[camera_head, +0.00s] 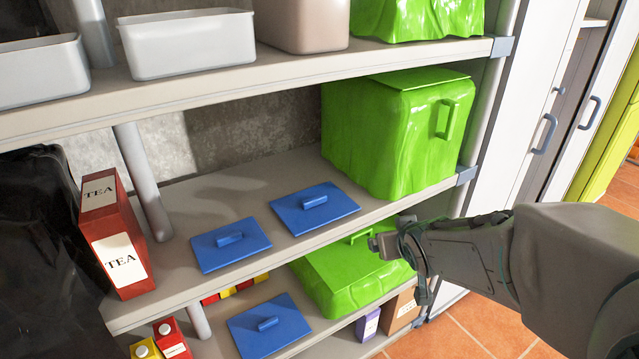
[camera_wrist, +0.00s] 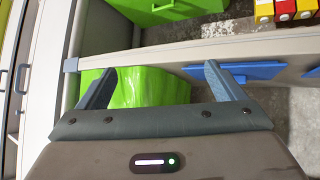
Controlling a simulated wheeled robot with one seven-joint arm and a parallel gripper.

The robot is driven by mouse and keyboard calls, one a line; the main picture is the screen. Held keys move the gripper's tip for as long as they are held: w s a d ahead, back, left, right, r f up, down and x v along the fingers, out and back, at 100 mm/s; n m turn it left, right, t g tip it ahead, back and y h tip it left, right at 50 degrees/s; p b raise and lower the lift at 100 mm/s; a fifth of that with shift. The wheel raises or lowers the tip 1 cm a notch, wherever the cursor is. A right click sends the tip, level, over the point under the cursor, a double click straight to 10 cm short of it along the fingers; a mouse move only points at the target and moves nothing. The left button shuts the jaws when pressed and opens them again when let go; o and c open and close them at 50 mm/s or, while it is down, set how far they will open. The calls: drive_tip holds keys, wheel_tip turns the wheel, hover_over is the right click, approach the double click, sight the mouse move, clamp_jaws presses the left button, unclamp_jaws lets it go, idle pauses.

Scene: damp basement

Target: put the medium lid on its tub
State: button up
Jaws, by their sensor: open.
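Three flat blue lids with raised handles lie handle up. The left lid (camera_head: 231,245) and right lid (camera_head: 314,208) are on the middle shelf; another lid (camera_head: 268,327) is on the shelf below. I cannot tell which is the medium one. On the top shelf stand an open white tub (camera_head: 187,45), a second white tub (camera_head: 40,73) at the far left and a taupe tub (camera_head: 302,25). My gripper (camera_head: 384,243) is open and empty in front of the middle shelf's edge, right of the lids. In the wrist view its fingers (camera_wrist: 163,82) are apart, and blue lids (camera_wrist: 250,71) show partly at right.
A bulging green bin (camera_head: 415,135) stands right on the middle shelf; another green one (camera_head: 350,278) is on the lower shelf. A red tea box (camera_head: 113,240) and a black bag (camera_head: 45,260) are at left. Cabinet doors (camera_head: 530,110) stand at right. The front shelf edges are obstacles.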

drive_tip(key=w+a+f+n+t+y, duration=0.1)
drive_tip(key=w+a+n+t+y, duration=0.1)
drive_tip(key=w+a+y, duration=0.15)
drive_tip(key=n+t+y+b, duration=0.1)
drive_tip(key=n+y, duration=0.1)
drive_tip(key=y, duration=0.3)
approach(317, 201)
drive_tip(key=x, duration=0.5)
drive_tip(key=shift+a+r+p, duration=0.2)
drive_tip(key=shift+a+p, duration=0.1)
drive_tip(key=shift+a, duration=0.15)
drive_tip(key=shift+d+p+x, duration=0.25)
drive_tip(key=shift+p+x, duration=0.35)
drive_tip(key=shift+x, duration=2.2)
drive_tip(key=shift+w+f, duration=0.1)
drive_tip(key=shift+f, duration=0.05)
drive_tip(key=c, duration=1.1)
